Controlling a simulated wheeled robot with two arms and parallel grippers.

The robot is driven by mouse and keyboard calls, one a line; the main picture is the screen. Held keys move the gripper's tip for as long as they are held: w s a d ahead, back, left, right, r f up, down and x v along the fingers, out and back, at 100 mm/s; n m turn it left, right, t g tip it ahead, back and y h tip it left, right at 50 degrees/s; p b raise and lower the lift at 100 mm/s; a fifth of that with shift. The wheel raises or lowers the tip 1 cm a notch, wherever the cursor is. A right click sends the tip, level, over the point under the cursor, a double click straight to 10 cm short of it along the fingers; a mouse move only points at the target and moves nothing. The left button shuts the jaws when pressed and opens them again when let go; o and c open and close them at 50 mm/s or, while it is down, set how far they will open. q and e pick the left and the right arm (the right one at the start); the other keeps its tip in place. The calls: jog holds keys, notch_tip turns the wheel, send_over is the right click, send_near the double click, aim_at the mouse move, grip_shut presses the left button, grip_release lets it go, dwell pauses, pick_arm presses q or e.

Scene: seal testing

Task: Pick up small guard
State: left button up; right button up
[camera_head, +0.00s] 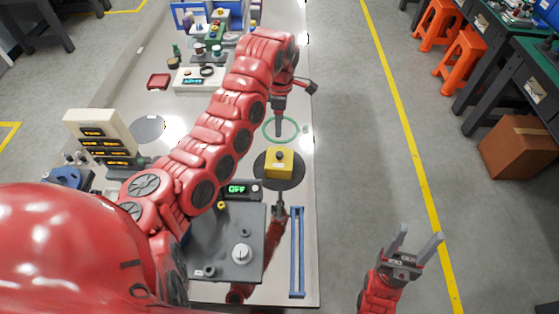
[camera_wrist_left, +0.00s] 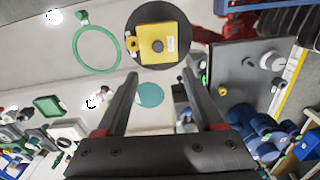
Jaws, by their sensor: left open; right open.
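I cannot tell for sure which part is the small guard. A green ring (camera_head: 280,129) lies flat on the table; it also shows in the left wrist view (camera_wrist_left: 97,49). My left gripper (camera_head: 279,122) hangs over the ring area in the head view. In the left wrist view its fingers (camera_wrist_left: 165,95) are apart and empty, with a teal disc (camera_wrist_left: 150,95) beyond them. My right gripper (camera_head: 414,241) is open and empty, right of the table.
A grey plate with knobs (camera_head: 225,250) and a blue frame (camera_head: 297,250) are at the near end. A display unit (camera_head: 98,137), a red tray (camera_head: 158,82) and a white meter (camera_head: 200,80) stand left of my left arm.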

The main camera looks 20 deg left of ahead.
pick_arm(q)
jog(key=b, duration=0.2)
send_over(279, 154)
jog(key=f, duration=0.9)
jog(key=shift+d, duration=0.2)
jog(key=shift+f+b, duration=0.35)
jog(key=shift+f, duration=0.15)
jog(key=shift+a+f+p, duration=0.15)
jog(key=shift+f+p, duration=1)
jog(key=shift+f, duration=0.85)
jog(key=shift+w+f, duration=0.1)
jog(key=shift+f, duration=0.5)
jog(key=shift+c, duration=0.3)
grip_shut()
